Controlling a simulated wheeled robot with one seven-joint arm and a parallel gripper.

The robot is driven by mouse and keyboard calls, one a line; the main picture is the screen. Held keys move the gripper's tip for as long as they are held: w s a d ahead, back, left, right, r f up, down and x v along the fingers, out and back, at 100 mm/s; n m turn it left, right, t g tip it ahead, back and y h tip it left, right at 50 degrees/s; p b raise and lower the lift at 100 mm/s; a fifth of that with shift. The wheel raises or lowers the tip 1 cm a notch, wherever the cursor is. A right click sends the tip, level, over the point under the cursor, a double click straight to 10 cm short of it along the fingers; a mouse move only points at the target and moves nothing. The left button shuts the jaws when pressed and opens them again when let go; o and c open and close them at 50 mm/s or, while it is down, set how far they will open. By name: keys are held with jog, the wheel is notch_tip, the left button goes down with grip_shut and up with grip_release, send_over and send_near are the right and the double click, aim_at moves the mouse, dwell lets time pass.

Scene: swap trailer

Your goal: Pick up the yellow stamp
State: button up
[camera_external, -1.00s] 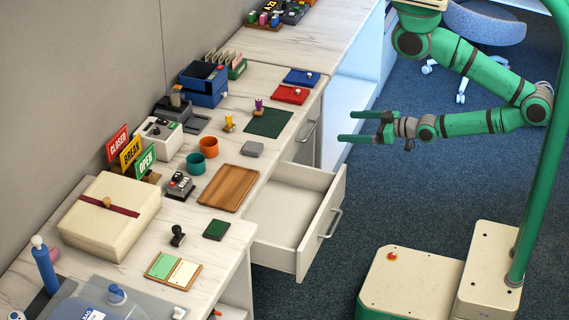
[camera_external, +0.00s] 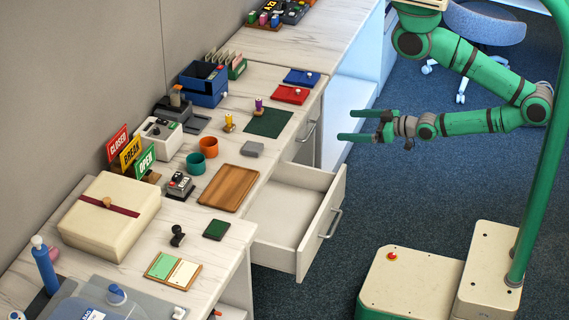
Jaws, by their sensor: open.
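A small stamp with a yellow handle (camera_external: 229,121) stands upright on the desk, left of a dark green mat. A stamp with a purple handle (camera_external: 258,106) stands close to it, at the mat's far edge. My gripper (camera_external: 352,126) is open and empty, with its two green fingers pointing left toward the desk. It hangs in the air to the right of the desk, well apart from the yellow stamp. Nothing hides the yellow stamp in this view.
A drawer (camera_external: 323,232) stands open at the desk's front. Around the stamp are the green mat (camera_external: 277,120), an orange cup (camera_external: 208,147), a teal cup (camera_external: 195,163), a blue box (camera_external: 203,86) and a grey block (camera_external: 253,149). A wooden tray (camera_external: 229,187) lies nearer the camera.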

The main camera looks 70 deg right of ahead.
dwell(0.3)
jog(key=c, duration=1.5)
jog(key=shift+w, duration=0.1)
jog(key=w+f, duration=0.2)
jog(key=w, duration=0.7)
jog(key=w+a+f+g, duration=0.1)
jog(key=w+f, duration=0.1)
jog(key=w, duration=0.7)
jog(key=w+a+f+g, duration=0.1)
jog(key=w+f, duration=0.1)
jog(key=w, duration=0.7)
jog(key=shift+w+a+f+n, duration=0.1)
jog(key=shift+a+f+n, duration=0.15)
jog(key=shift+n, duration=0.15)
jog(key=g, duration=0.1)
send_near(220, 128)
jog(key=shift+m, duration=0.4)
jog(key=shift+w+d+f, duration=0.1)
jog(key=shift+w+f, duration=0.2)
jog(key=shift+w, duration=1.15)
jog(key=shift+w+a+f, duration=0.1)
jog(key=shift+w+f, duration=0.25)
jog(key=shift+w, duration=1.1)
jog(key=shift+w+d+f, duration=0.1)
jog(key=shift+w+f, duration=0.2)
jog(key=shift+w, duration=1.15)
